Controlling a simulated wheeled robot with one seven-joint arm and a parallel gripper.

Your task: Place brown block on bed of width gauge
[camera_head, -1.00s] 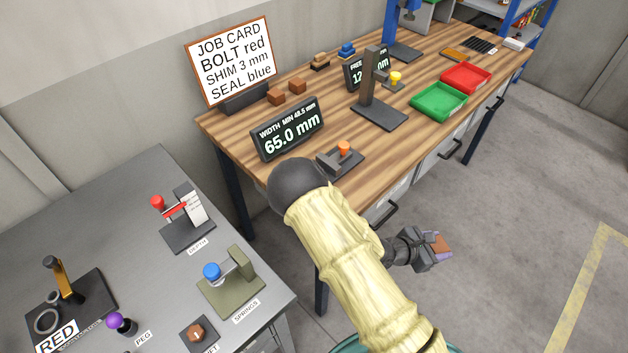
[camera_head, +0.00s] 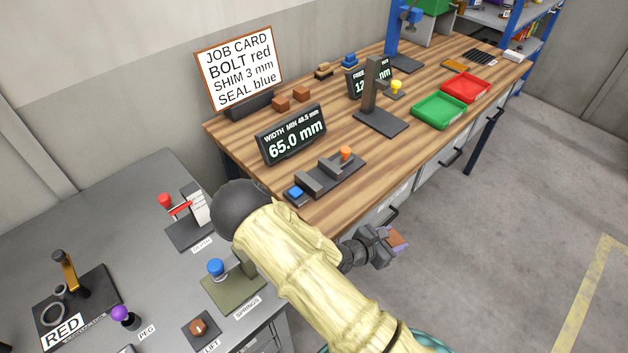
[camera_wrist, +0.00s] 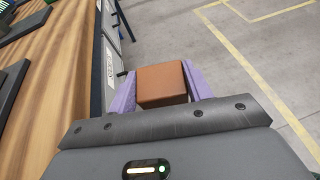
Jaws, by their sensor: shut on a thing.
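My gripper (camera_head: 396,241) is shut on a brown block (camera_wrist: 161,84), which sits between its purple fingers in the wrist view. In the head view the gripper is in front of the wooden bench's front edge, over the floor, to the right of and lower than the width gauge. The width gauge (camera_head: 324,180) lies near the bench's front edge, with a dark base, grey jaw blocks, an orange knob and a blue button. Nothing is seen on its bed. Its display (camera_head: 291,134) reads 65.0 mm.
A grey stand (camera_head: 380,112) and a green tray (camera_head: 439,110) are farther right on the bench. A grey table (camera_head: 150,200) with fixtures is at left.

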